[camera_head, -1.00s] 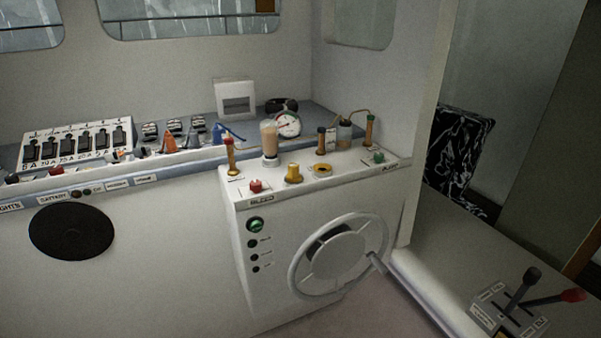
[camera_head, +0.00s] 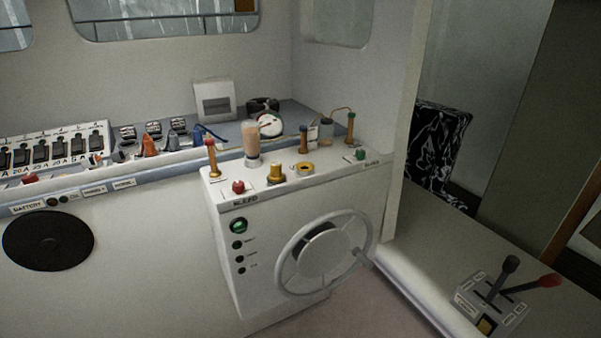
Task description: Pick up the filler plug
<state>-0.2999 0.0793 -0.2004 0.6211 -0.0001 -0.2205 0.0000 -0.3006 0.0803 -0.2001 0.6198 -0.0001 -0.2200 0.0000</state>
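A brass-yellow knurled plug (camera_head: 275,173) stands upright on top of the white console (camera_head: 300,190); it looks like the filler plug, though no readable label confirms it. Just right of it is a brass ring (camera_head: 305,168) with a dark middle, like an open filler port. Neither gripper is in view, so nothing is seen touching the plug.
Near the plug stand a red knob (camera_head: 238,187), a green knob (camera_head: 361,154), upright brown-handled valves (camera_head: 211,158) and a tan cylinder (camera_head: 251,141). A wheel (camera_head: 326,252) projects from the console front. Control levers (camera_head: 500,282) stand at lower right.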

